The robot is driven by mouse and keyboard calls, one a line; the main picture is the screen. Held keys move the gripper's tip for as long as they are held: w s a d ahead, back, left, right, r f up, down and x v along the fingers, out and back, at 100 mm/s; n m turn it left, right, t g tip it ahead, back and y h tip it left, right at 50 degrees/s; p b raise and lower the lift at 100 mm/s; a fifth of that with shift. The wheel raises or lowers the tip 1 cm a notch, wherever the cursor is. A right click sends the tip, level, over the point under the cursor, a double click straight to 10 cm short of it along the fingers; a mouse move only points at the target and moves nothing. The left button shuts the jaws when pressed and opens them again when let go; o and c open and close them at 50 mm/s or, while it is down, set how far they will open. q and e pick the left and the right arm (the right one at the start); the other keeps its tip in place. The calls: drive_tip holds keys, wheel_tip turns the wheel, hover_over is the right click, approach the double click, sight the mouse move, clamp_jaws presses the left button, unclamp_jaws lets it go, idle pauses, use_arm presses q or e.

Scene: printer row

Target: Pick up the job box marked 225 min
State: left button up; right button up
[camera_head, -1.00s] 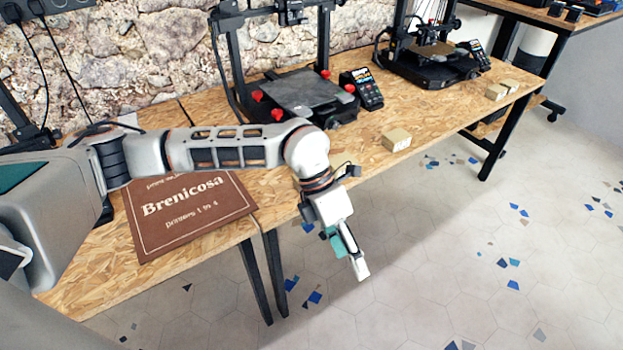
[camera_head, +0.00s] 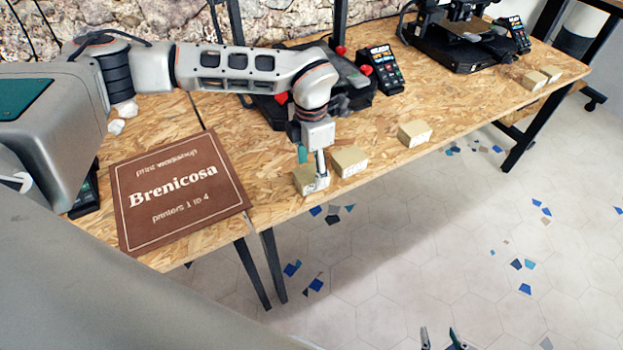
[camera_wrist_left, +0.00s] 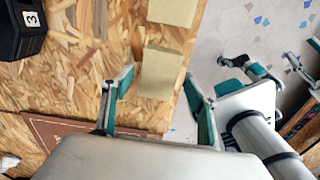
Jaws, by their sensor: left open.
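My left gripper (camera_head: 318,180) points down at the table's front edge, at the nearest small tan job box (camera_head: 303,178). In the left wrist view its fingers (camera_wrist_left: 158,80) are open, one on each side of a tan box (camera_wrist_left: 160,72), with gaps visible. A second tan box (camera_head: 350,160) stands just to the right, and a third box (camera_head: 414,132) is farther along the edge. I cannot read the 225 min marking on any box. My right gripper (camera_head: 440,338) shows only its separated fingertips at the bottom of the head view, over the floor.
A brown Brenicosa sign (camera_head: 180,200) lies left of the boxes. A black printer with a control screen (camera_head: 381,70) stands behind them. Two more tan boxes (camera_head: 533,80) (camera_head: 551,73) sit at the far right. Floor lies beyond the table's front edge.

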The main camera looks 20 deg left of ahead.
sight(311, 173)
use_arm(q)
wheel_tip(311, 173, down, 4)
drive_tip(key=shift+w+r, duration=0.15)
drive_tip(key=shift+r, duration=0.1)
drive_tip(key=c, duration=1.3)
drive_tip(key=shift+r, duration=0.15)
